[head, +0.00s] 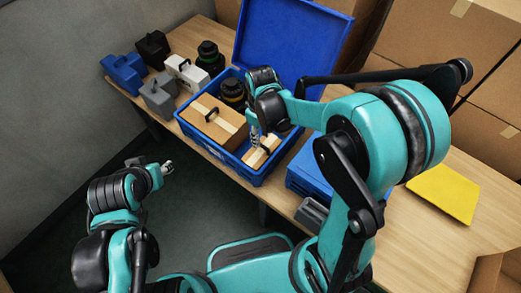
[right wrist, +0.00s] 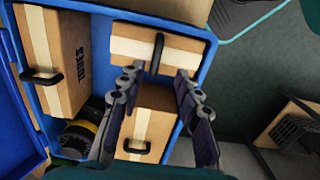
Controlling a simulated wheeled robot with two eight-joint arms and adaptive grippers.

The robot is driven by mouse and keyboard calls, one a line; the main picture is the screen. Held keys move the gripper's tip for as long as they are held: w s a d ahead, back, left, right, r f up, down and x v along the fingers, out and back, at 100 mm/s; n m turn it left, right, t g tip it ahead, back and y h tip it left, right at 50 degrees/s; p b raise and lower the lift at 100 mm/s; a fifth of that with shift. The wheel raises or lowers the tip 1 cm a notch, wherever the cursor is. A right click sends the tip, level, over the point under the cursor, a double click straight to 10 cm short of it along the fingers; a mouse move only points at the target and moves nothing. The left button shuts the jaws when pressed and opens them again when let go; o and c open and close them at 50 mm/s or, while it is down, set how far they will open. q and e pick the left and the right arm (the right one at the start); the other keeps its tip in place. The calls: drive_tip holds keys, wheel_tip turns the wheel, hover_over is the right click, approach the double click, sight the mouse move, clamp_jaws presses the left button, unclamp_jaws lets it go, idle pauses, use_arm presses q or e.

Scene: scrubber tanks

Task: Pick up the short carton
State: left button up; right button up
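A small tan carton (head: 262,152) with a pale stripe and a black handle sits in the near right end of the open blue case (head: 197,142). It looks like the short carton, and it also shows at the top of the right wrist view (right wrist: 185,50). My right gripper (head: 256,138) is over it, pointing down. In the right wrist view its two fingers (right wrist: 158,78) are spread, with the carton's handle between and beyond their tips. Nothing is held. My left gripper (head: 167,168) is over the floor, away from the case; its finger gap is unclear.
The case also holds a larger carton (head: 205,125), a carton marked TUBES (right wrist: 60,60) and a black-yellow round item (head: 232,92). The raised lid (head: 290,40) stands behind.

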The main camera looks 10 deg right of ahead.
sight(262, 145)
drive_tip(key=shift+s+f, duration=0.1)
drive_tip(key=shift+f, duration=0.55)
drive_tip(key=f, duration=0.1)
drive_tip(key=f+b, duration=0.1)
drive_tip(key=f, duration=0.1)
drive_tip(key=f+b, duration=0.1)
drive_tip(key=shift+w+d+f, duration=0.15)
drive_tip(key=shift+w+d, duration=0.1)
drive_tip(key=shift+w, duration=0.05)
drive_tip(key=shift+f+b, duration=0.3)
drive_tip(key=shift+f, duration=0.15)
drive_tip(key=shift+r, duration=0.1)
clamp_jaws()
